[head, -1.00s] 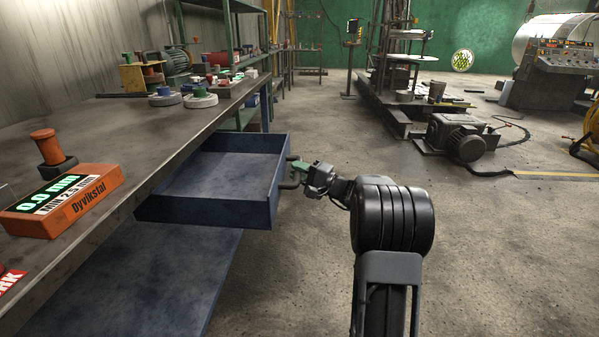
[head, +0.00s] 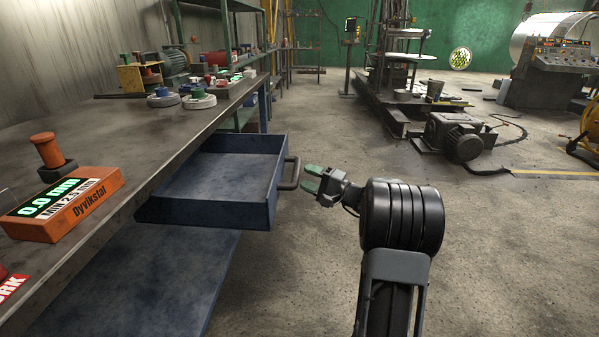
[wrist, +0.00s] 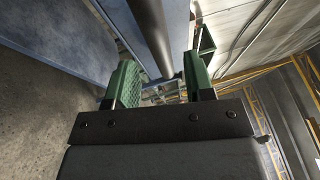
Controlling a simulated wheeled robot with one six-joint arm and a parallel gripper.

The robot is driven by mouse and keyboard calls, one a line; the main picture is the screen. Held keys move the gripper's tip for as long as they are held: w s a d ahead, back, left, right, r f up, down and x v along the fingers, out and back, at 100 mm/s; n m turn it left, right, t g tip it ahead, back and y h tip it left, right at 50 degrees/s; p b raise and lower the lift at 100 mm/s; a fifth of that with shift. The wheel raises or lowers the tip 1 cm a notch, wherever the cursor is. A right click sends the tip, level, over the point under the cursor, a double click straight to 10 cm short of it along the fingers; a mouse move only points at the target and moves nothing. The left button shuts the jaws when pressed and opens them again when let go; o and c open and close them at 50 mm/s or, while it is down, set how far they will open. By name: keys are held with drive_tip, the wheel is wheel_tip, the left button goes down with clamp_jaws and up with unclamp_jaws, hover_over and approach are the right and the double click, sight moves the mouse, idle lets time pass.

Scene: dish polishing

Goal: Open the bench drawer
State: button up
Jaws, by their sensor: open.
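The blue bench drawer (head: 225,178) sticks out from under the bench top, pulled well out, and its inside looks empty. Its dark bar handle (head: 290,173) is on the front face. My gripper (head: 309,178) is just to the right of the handle, open and apart from it, with green finger pads. In the wrist view, the handle bar (wrist: 152,35) runs ahead of and between the two green fingers of my gripper (wrist: 160,88), and nothing is held.
The bench top (head: 125,135) carries an orange gauge box (head: 65,203) and several small parts. A lower blue shelf (head: 140,280) lies under the drawer. A motor (head: 455,135) stands on the floor at the back right. The floor around my arm is clear.

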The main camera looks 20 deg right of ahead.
drive_tip(key=p+v, duration=0.1)
drive_tip(key=v, duration=0.8)
drive_tip(key=shift+s+p, duration=0.2)
drive_tip(key=shift+p, duration=0.15)
drive_tip(key=s+a+r+n+g+h+p, duration=0.1)
drive_tip(key=s+a+r+n+g+p, duration=0.25)
drive_tip(key=a+r+g+p, duration=0.4)
drive_tip(key=s+a+r+n+g+h+p, duration=0.25)
drive_tip(key=s+a+r+g+p, duration=0.25)
drive_tip(key=a+r+p, duration=0.5)
drive_tip(key=s+a+r+n+h+p, duration=0.4)
drive_tip(key=s+r+h+p, duration=0.4)
drive_tip(key=p, duration=0.8)
wheel_tip(320, 180, up, 4)
drive_tip(key=shift+s+a+f+n, duration=0.25)
drive_tip(key=shift+s+n, duration=0.15)
drive_tip(key=shift+s, duration=0.25)
drive_tip(key=shift+s+d+r+n+h+p, duration=0.1)
drive_tip(key=shift+d+r+n+h+p, duration=0.2)
drive_tip(key=shift+r+h+p, duration=0.2)
